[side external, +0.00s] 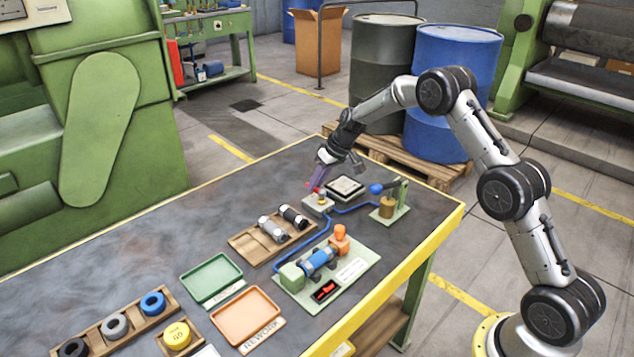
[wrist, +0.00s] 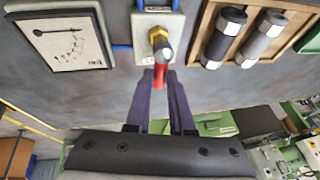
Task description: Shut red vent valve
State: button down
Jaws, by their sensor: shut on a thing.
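The red vent valve is a small red lever (wrist: 161,76) on a brass fitting (wrist: 157,36), set on a light grey block (wrist: 171,20) in the wrist view. In the side view the block (side external: 317,206) stands on the workbench, with a bit of red beside the fingertips. My gripper (side external: 316,184) reaches down to it from behind. In the wrist view my gripper's two dark purple fingers (wrist: 161,88) close around the red lever's end. The fingers partly hide the lever's tip. The lever points from the fitting toward my gripper.
A dial gauge (side external: 345,188) lies close by. A blue hose (side external: 322,232) runs from the block to a pump (side external: 318,260). A wooden rack (side external: 250,247) holds black and grey cylinders. Green (side external: 211,278) and orange (side external: 245,317) trays lie nearer the front. The bench's far left is clear.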

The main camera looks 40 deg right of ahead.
jog(key=m, duration=0.1)
jog(key=m+h, duration=0.1)
jog(key=m, duration=0.2)
jog(key=shift+s+d+h, duration=0.25)
jog(key=shift+d+h, duration=0.15)
jog(key=m, duration=0.1)
jog(key=m+h, duration=0.1)
jog(key=m, duration=0.1)
jog(key=m+h, duration=0.1)
jog(key=m, duration=0.1)
jog(key=shift+s+d, duration=0.35)
jog(key=shift+d, duration=0.05)
jog(key=m+h, duration=0.1)
jog(key=m, duration=0.1)
jog(key=s+m+g+h, duration=0.1)
jog(key=m, duration=0.2)
jog(key=shift+d, duration=0.15)
jog(key=shift+s+m+g+h, duration=0.25)
jog(key=shift+m+g, duration=0.1)
jog(key=shift+m, duration=0.65)
jog(key=shift+s+m+g+h, duration=0.15)
jog(key=shift+m+g+h, duration=0.15)
jog(key=shift+m, duration=0.7)
jog(key=c, duration=0.8)
grip_release()
